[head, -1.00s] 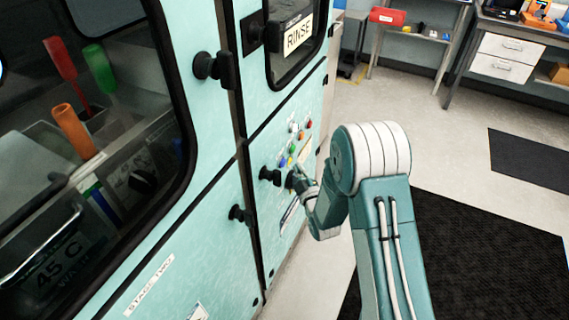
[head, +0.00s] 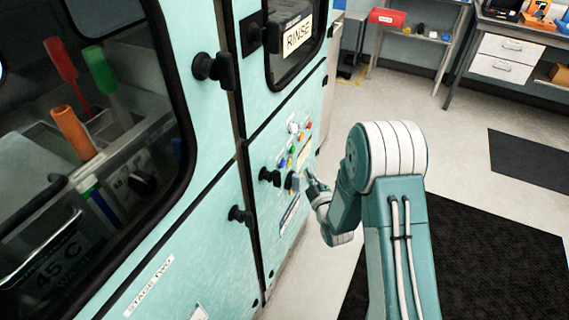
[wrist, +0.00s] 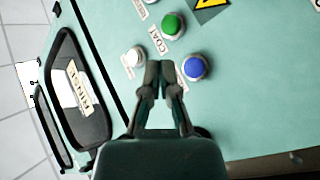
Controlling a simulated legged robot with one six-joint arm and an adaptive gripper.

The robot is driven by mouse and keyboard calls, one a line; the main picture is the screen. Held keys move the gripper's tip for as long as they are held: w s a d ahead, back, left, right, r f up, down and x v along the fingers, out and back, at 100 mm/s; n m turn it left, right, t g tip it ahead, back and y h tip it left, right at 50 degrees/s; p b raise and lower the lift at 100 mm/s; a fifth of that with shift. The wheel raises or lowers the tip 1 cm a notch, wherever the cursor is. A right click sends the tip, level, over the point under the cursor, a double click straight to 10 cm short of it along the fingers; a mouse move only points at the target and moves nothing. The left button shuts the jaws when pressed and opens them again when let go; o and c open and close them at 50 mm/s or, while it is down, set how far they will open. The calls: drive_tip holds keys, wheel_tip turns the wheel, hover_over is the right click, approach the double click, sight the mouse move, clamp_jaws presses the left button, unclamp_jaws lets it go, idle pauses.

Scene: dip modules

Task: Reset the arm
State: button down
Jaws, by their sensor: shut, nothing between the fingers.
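My gripper (wrist: 158,68) is shut and empty in the wrist view, in front of the teal machine's panel. Its fingertips show between a white button (wrist: 133,56) and a blue button (wrist: 194,67), with a green button (wrist: 173,25) above. I cannot tell whether the tips touch the panel. In the head view my gripper (head: 309,175) is small, close to the machine's front panel (head: 262,150) and its coloured buttons. My arm is bent, with its elbow out to the right of the machine.
Black handles (head: 268,176) stick out from the machine's doors, close to the gripper. A window marked RINSE (head: 298,35) is above. Open floor with a dark mat (head: 480,250) lies right of the arm. A shelf (head: 420,38) and a drawer bench (head: 503,58) stand behind.

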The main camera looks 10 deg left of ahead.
drive_tip(key=s+d+r+m+g+h, duration=0.3)
drive_tip(key=d+r+m, duration=0.15)
drive_tip(key=r, duration=0.45)
drive_tip(key=s+d+r+m+g+h, duration=0.2)
drive_tip(key=s+d+r+m+h, duration=0.15)
drive_tip(key=d+r, duration=0.35)
drive_tip(key=s+d+r+m+g, duration=0.1)
drive_tip(key=s+r+m+g, duration=0.1)
drive_tip(key=s, duration=0.6)
drive_tip(key=s+d+r+m+g, duration=0.1)
drive_tip(key=s+r+m+g, duration=0.1)
drive_tip(key=s, duration=0.7)
drive_tip(key=s+d+r+m+g+h, duration=0.1)
drive_tip(key=s+r+m+g, duration=0.1)
drive_tip(key=s, duration=0.7)
drive_tip(key=shift+s+d+r+m+g, duration=0.15)
drive_tip(key=shift+s+d+m+g, duration=0.1)
drive_tip(key=shift+d+m+g, duration=0.05)
